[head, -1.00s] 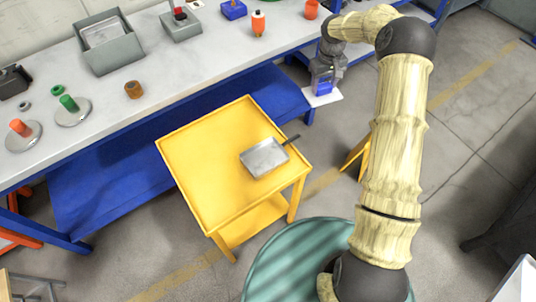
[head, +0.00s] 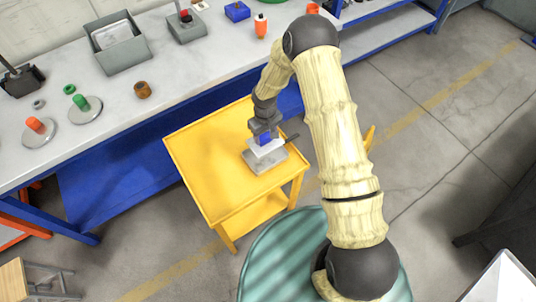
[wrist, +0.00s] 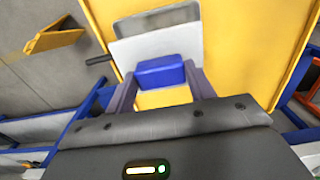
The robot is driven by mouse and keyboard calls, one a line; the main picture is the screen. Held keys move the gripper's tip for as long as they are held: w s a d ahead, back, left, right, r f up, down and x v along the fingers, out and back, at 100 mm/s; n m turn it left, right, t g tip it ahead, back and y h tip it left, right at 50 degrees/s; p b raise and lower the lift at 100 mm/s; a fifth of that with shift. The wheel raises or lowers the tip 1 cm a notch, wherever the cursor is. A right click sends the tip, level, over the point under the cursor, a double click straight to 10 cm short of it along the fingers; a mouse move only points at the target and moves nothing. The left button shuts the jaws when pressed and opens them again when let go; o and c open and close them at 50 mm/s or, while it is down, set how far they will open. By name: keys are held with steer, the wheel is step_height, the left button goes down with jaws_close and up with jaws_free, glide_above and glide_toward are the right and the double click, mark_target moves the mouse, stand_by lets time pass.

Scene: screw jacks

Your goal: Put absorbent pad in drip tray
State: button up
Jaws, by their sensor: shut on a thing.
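The absorbent pad is a flat white sheet with a blue block on top (head: 268,149). The pad also shows in the wrist view (wrist: 150,47). My gripper (head: 265,137) is shut on the blue block, whose sides lie between the two fingers in the wrist view. The drip tray (head: 258,165) is a shallow grey metal pan with a dark handle, on the yellow cart. The pad is over the tray and hides much of it; the tray's far part shows beyond the pad in the wrist view (wrist: 160,18). I cannot tell whether pad and tray touch.
The yellow cart top (head: 205,165) is otherwise clear. Behind it, a long bench (head: 165,85) holds a grey bin (head: 115,45), a brown cup (head: 142,90) and several small parts. A round green surface (head: 285,245) is in front, under my arm.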

mark_target(265, 143)
steer(key=shift+f+p, duration=0.75)
steer(key=shift+f, duration=2.1)
steer(key=shift+f+p, duration=0.6)
steer(key=shift+f, duration=1.5)
steer(key=shift+f, duration=0.1)
steer(key=o, duration=1)
steer(key=shift+c, duration=0.2)
step_height(265, 143, up, 12)
steer(key=b, duration=0.3)
steer(key=shift+b, duration=0.3)
